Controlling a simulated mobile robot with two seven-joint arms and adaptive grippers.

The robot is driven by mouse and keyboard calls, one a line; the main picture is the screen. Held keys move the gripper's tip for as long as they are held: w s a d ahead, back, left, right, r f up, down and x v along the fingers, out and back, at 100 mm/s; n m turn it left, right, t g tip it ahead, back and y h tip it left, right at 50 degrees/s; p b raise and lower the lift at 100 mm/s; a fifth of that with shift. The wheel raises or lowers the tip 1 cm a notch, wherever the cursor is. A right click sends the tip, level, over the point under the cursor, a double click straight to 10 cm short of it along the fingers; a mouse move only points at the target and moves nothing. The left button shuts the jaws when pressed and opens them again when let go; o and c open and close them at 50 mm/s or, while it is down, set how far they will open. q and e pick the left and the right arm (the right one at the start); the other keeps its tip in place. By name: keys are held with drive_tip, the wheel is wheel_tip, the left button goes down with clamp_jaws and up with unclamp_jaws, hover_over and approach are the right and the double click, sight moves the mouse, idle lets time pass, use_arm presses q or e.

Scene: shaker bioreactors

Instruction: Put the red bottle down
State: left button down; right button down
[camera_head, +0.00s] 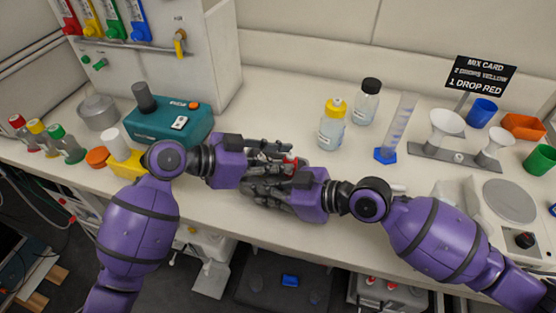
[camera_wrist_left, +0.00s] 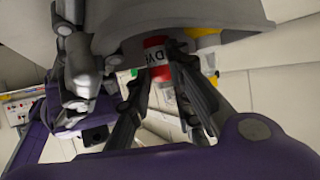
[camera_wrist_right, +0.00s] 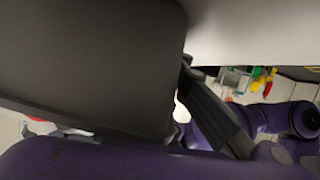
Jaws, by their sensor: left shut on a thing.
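The red bottle (camera_wrist_left: 158,58), with a white label showing the letters "DY", is between the fingers of my left gripper (camera_wrist_left: 165,85) in the left wrist view. In the head view only a small red part of the bottle (camera_head: 290,163) shows among the dark fingers. My left gripper (camera_head: 281,158) is shut on it above the bench. My right gripper (camera_head: 252,186) is very close in front of it, and the two hands overlap in the picture. Whether they touch is unclear. The right wrist view shows one dark finger (camera_wrist_right: 212,112), and its opening is hidden.
Behind the hands stand a yellow-capped bottle (camera_head: 332,124), a black-capped bottle (camera_head: 366,102) and a blue-based cylinder (camera_head: 396,130). A teal device (camera_head: 165,124) is at left, several capped bottles beyond it. A scale (camera_head: 508,203) is at right. Bare bench (camera_head: 270,108) lies behind the hands.

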use_arm(q)
drive_tip(key=shift+f, duration=0.25)
drive_tip(key=shift+f, duration=0.3)
drive_tip(key=c, duration=1.9)
unclamp_jaws()
drive_tip(key=shift+o, duration=0.2)
drive_tip(key=shift+r, duration=0.1)
drive_tip(key=shift+r, duration=0.3)
drive_tip(key=v, duration=1.2)
drive_tip(key=shift+r, duration=0.15)
use_arm(e)
drive_tip(key=c, duration=1.9)
unclamp_jaws()
